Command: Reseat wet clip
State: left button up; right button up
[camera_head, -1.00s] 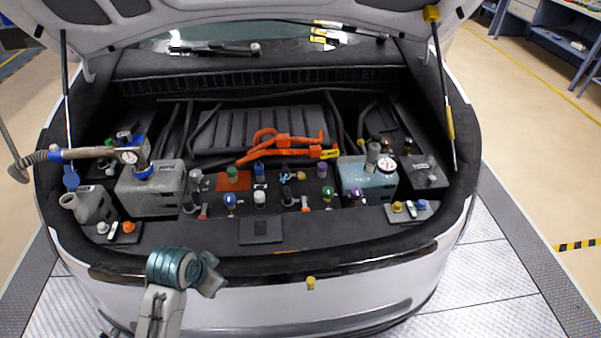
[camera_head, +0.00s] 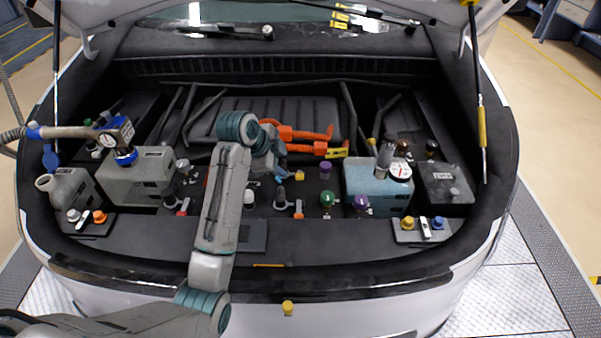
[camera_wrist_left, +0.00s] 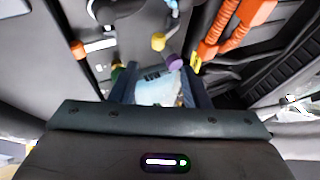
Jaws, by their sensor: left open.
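My left gripper (camera_head: 276,168) reaches over the middle of the engine bay, above the row of capped fittings. Its two dark fingers are apart in the left wrist view (camera_wrist_left: 158,90), with nothing held between them. Beyond the fingers lies the blue tank (camera_wrist_left: 157,92), farther off. A yellow cap (camera_wrist_left: 158,41) and a purple cap (camera_wrist_left: 174,62) are close ahead of the fingers. A dark fitting (camera_head: 281,198) and an orange-tipped one (camera_head: 299,209) stand below the gripper. I cannot single out the wet clip; my arm hides part of the bay. My right gripper is not in view.
Orange cables (camera_head: 305,134) run just behind the gripper. The blue tank with a gauge (camera_head: 378,185) stands to the right, a grey tank (camera_head: 136,180) to the left. Green (camera_head: 327,201) and violet (camera_head: 361,203) knobs stand between. The front ledge (camera_head: 330,248) is mostly clear.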

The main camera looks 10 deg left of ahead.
aim_at(298, 175)
pick_arm(q)
jog(key=p+x, duration=0.1)
jog(key=x, duration=0.7)
jog(key=shift+w+f+p, duration=0.1)
jog(key=shift+f+p, duration=0.25)
jog(key=shift+f, duration=0.05)
jog(key=shift+w+d+f, duration=0.15)
jog(key=shift+f, duration=0.1)
jog(key=shift+w+f, duration=0.15)
jog(key=shift+f, duration=0.15)
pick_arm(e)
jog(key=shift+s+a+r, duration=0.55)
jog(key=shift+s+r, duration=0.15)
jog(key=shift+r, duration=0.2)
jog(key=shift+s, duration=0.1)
pick_arm(q)
jog(key=shift+c, duration=1.2)
grip_shut()
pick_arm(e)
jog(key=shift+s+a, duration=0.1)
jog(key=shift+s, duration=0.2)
